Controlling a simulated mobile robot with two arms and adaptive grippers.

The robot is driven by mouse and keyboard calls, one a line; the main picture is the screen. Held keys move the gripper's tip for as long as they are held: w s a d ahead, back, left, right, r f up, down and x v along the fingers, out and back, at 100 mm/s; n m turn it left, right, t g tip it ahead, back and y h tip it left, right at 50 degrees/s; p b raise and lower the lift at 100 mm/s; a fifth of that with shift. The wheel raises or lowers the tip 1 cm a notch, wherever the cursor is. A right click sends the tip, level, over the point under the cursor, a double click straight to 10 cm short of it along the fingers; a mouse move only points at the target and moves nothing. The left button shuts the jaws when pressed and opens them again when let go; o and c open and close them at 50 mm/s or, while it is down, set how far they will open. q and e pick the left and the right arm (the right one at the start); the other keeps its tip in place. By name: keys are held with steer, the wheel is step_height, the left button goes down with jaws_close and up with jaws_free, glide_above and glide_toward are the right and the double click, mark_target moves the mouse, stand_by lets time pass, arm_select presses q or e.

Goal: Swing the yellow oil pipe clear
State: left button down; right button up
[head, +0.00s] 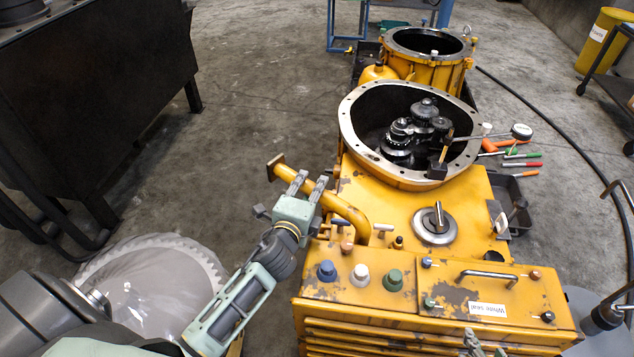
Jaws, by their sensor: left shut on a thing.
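The yellow oil pipe (342,209) rises from the top of the yellow gearbox housing (400,199) and bends toward the upper left, ending in a flange over the floor. My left gripper (308,186) is shut on the pipe's middle stretch, with its fingers across the tube. The part of the pipe between the fingers is partly hidden. At the bottom edge, only the tips of what looks like my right gripper (477,346) show, in front of the housing. Its opening cannot be made out.
An open round casing (352,136) with dark gears (405,135) and a hammer stands behind the pipe. Screwdrivers (522,164) lie at right. Floor left of the flange is clear.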

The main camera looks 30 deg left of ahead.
arm_select(q)
steer(key=shift+s+a+n+g+y, duration=0.1)
steer(key=shift+s+n+g+y, duration=0.2)
steer(key=shift+s+n+y, duration=0.5)
arm_select(e)
steer(key=shift+w+a+r+t, duration=0.2)
steer(key=shift+w+r+t, duration=0.15)
steer(key=shift+w, duration=0.1)
steer(key=shift+w+a+r+t, duration=0.15)
steer(key=shift+w+r+t, duration=0.15)
steer(key=shift+w, duration=0.15)
arm_select(q)
steer(key=shift+s, duration=0.1)
steer(key=c, duration=1.3)
jaws_free()
steer(key=shift+c, duration=0.2)
steer(key=v, duration=1.2)
steer(key=shift+f, duration=0.15)
